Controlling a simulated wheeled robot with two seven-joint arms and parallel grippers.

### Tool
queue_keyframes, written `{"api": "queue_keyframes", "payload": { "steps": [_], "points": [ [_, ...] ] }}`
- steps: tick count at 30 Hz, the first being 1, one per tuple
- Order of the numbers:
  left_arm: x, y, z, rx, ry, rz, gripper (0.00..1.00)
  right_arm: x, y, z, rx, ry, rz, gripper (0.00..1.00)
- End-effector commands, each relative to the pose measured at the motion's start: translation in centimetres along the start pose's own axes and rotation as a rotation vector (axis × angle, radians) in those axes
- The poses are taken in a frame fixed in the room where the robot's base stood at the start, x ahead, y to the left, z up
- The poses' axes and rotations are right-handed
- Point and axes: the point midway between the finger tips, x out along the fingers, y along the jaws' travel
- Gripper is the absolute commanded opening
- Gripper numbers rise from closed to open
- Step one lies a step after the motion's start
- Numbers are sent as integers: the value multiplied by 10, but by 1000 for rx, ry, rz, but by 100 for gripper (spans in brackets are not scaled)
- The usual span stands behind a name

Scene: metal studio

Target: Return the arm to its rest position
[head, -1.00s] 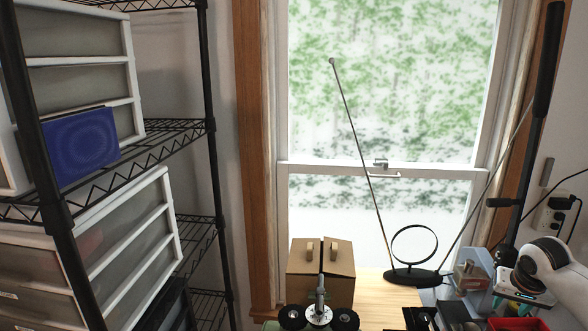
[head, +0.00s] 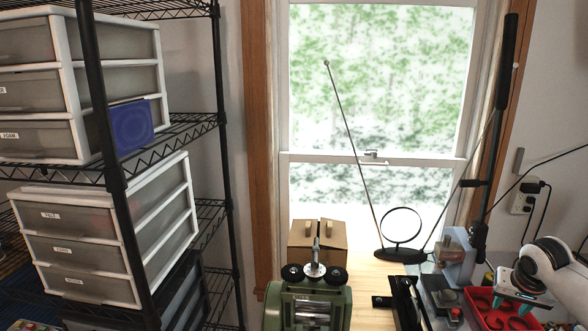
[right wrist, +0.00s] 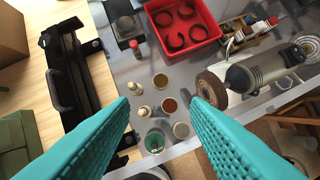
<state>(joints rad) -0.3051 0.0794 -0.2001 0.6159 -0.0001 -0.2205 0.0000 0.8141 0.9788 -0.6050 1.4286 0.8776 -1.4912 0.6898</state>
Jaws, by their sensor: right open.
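My right arm (head: 550,264), white and dark, comes in at the right edge of the head view. Its right gripper (right wrist: 162,108) has two teal ridged fingers, spread wide apart with nothing between them. In the right wrist view the fingers point over a grey bench top with several small jars and bottles below them. In the head view the gripper is small and partly cut off by its own arm, over the bench near the red tray. My left gripper and arm are not in view.
A green machine (head: 306,307), cardboard box (head: 318,238) and antenna (head: 402,255) stand along the bench. Wire shelving (head: 219,120) with drawers is at left.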

Motion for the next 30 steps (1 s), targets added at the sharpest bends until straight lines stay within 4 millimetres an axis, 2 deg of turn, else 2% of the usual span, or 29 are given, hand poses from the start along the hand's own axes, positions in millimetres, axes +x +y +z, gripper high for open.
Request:
{"api": "queue_keyframes", "payload": {
  "steps": [2,11,17,23,26,30],
  "points": [
    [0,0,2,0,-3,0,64,1,2,-2,-5,2,1,43],
    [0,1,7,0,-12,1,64,26,37,-45,-146,25,17,43],
    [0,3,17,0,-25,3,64,46,70,-93,-281,45,46,43],
    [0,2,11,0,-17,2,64,64,108,-169,-445,65,104,43],
    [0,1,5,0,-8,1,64,68,128,-222,-537,73,153,43],
    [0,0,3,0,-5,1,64,59,146,-302,-638,71,228,43]
  ]
}}
